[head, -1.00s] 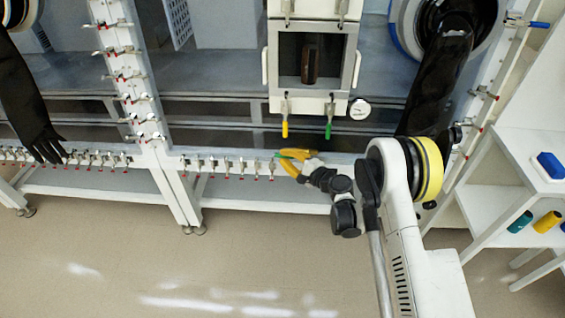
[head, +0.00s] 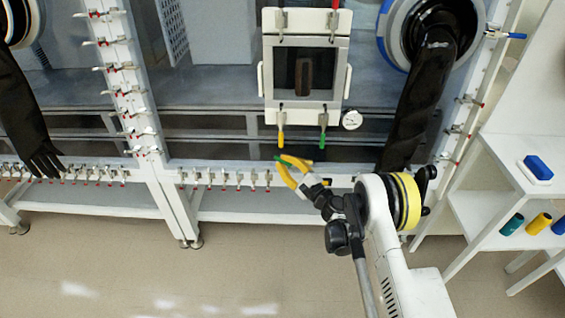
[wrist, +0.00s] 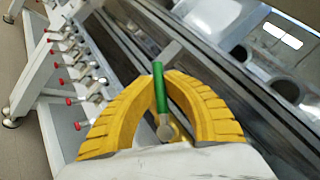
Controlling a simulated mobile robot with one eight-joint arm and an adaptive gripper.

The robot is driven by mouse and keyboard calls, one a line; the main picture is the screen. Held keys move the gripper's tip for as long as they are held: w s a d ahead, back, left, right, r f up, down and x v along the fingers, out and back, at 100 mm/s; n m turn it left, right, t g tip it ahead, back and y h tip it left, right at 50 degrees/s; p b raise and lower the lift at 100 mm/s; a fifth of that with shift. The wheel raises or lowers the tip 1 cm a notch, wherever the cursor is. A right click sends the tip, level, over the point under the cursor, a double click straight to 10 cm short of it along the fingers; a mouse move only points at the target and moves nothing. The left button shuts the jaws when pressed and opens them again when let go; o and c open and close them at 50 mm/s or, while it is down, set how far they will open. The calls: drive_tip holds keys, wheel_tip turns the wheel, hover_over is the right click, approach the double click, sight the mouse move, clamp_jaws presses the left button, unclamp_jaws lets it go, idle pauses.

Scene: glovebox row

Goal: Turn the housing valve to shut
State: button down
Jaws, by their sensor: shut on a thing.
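My gripper (head: 283,170), with yellow ribbed fingers, is in front of the glovebox row, just below the small pass-through door. It is shut on a green-handled lever (wrist: 161,85) with a round metal end. The lever also shows in the head view (head: 297,161). I cannot tell whether it is loose or fixed to something. A yellow lever (head: 281,136) and another green lever (head: 323,141) hang below the door. A blue-handled valve (head: 516,36) sits on the right frame post. No label shows which one is the housing valve.
A row of small red-tipped clamps (head: 225,183) lines the lower rail. A round white gauge (head: 352,120) sits beside the door. A black glove (head: 412,110) hangs at right. White shelves (head: 495,215) stand at far right. The floor in front is open.

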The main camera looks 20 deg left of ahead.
drive_tip(key=shift+a, duration=0.1)
drive_tip(key=c, duration=1.4)
unclamp_jaws()
drive_tip(key=shift+c, duration=0.2)
wheel_tip(320, 180, up, 10)
drive_tip(key=shift+r, duration=0.1)
